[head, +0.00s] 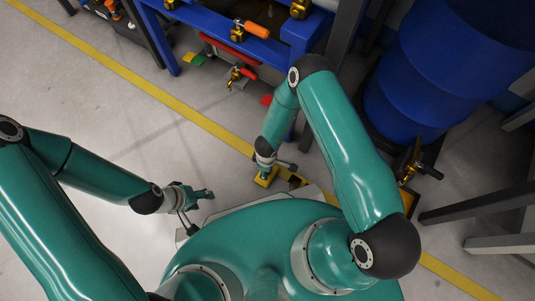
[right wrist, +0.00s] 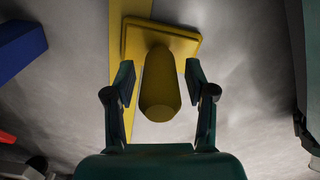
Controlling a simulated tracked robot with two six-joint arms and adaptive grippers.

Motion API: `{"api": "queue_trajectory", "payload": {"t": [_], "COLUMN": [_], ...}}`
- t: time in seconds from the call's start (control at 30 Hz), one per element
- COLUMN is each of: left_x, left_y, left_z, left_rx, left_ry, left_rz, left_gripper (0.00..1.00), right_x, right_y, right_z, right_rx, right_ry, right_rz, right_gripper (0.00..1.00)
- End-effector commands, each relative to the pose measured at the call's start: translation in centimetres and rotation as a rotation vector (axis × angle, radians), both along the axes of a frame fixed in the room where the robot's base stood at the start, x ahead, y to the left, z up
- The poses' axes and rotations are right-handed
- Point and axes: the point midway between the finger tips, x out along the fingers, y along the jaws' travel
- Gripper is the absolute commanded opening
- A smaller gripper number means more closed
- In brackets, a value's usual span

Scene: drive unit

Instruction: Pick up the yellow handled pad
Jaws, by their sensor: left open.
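The yellow handled pad (right wrist: 165,45) is on the floor; its thick round handle (right wrist: 160,90) points toward the camera in the right wrist view. In the head view the pad (head: 262,182) shows just below my right gripper (head: 267,172). My right gripper's two fingers (right wrist: 160,82) stand one on each side of the handle. A gap shows between each finger and the handle, so the gripper is open and not clamped. My left gripper (head: 207,194) is open and empty, left of the pad, with bare floor around it.
A yellow floor line (head: 150,88) runs diagonally past the pad. A blue frame (head: 305,35) with orange- and red-handled valves stands behind. A blue barrel (head: 440,60) stands at the upper right. Small coloured pads (head: 193,58) lie under the frame. The floor at left is clear.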

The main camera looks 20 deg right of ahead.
Motion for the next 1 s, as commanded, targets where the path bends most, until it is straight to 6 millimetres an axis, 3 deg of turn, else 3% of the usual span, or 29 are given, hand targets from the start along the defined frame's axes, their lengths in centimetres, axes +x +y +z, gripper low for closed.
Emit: {"api": "queue_trajectory", "payload": {"t": [0.03,0.3,0.67,0.87,1.0], "left_x": [0.0,0.0,0.0,0.0,0.0], "left_y": [0.0,0.0,0.0,0.0,0.0], "left_z": [0.0,0.0,0.2,1.2,2.4], "left_rx": [0.0,0.0,0.0,0.0,0.0], "left_ry": [0.0,0.0,0.0,0.0,0.0], "left_rz": [0.0,0.0,0.0,0.0,0.0], "left_gripper": [0.52,0.52,0.52,0.52,0.52], "right_x": [0.0,0.0,0.1,0.1,0.1], "right_y": [0.0,0.0,0.0,0.0,0.1], "right_z": [0.0,0.0,0.5,2.3,4.8], "right_rx": [0.0,0.0,0.0,0.0,0.0], "right_ry": [0.0,0.0,-0.001,-0.001,-0.001], "right_rz": [0.0,0.0,0.001,0.002,0.002], "right_gripper": [0.42,0.0,0.0,0.0,0.0]}}
